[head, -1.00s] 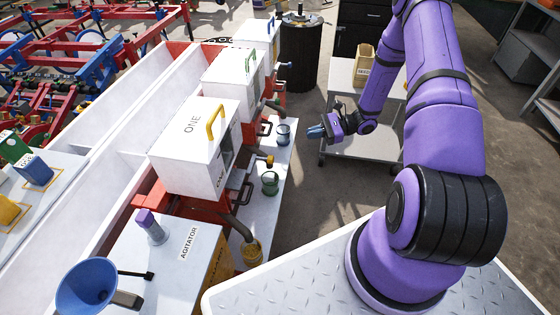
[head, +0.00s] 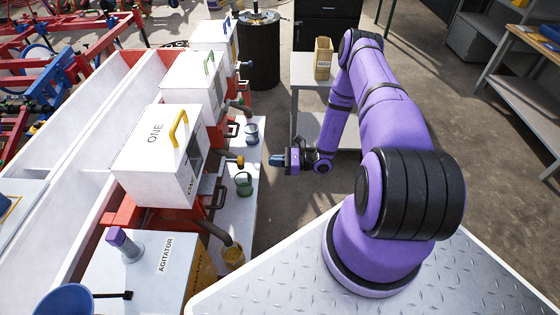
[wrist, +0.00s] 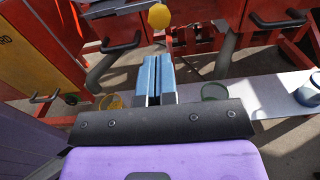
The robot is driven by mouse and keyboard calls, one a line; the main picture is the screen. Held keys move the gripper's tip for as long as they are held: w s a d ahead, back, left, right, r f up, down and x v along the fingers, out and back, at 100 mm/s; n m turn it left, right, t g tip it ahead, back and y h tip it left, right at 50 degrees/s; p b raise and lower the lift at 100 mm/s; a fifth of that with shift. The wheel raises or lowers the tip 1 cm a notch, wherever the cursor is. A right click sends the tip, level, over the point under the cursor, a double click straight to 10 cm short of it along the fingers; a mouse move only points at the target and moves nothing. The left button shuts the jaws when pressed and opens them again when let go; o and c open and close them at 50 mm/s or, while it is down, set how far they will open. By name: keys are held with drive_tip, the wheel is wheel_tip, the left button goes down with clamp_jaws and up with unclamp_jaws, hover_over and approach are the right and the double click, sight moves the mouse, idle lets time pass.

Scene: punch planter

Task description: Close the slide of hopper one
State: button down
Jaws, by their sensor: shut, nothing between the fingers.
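Hopper one (head: 150,165) is a white box marked ONE with a yellow lid handle (head: 178,128), in the head view at centre left. A yellow knob (head: 240,162) sticks out low on its right side; in the wrist view it is a yellow ball (wrist: 159,16) on a thin rod, top centre. I cannot tell how far the slide is out. My gripper (head: 277,160) is to the right of the knob, apart from it. Its blue fingers (wrist: 157,76) are shut and empty, pointing at the knob's side of the machine.
A yellow cup (head: 234,256), a green cup (head: 243,183) and a blue cup (head: 251,133) stand on the white ledge below the hoppers. Black handles (head: 218,198) and hoses stick out near the knob. A grey cart with a box (head: 323,58) stands behind my arm.

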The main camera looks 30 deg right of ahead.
approach(236, 160)
drive_tip(key=x, duration=0.4)
drive_tip(key=shift+w+a+f, duration=0.2)
drive_tip(key=shift+w+f, duration=0.05)
drive_tip(key=shift+w, duration=0.15)
drive_tip(key=x, duration=0.4)
drive_tip(key=shift+w+a, duration=0.2)
drive_tip(key=shift+a, duration=0.1)
drive_tip(key=shift+w+a+r, duration=0.1)
drive_tip(key=shift+w+a, duration=0.1)
drive_tip(key=shift+s+d, duration=0.1)
drive_tip(key=shift+d, duration=0.2)
drive_tip(key=v, duration=1.4)
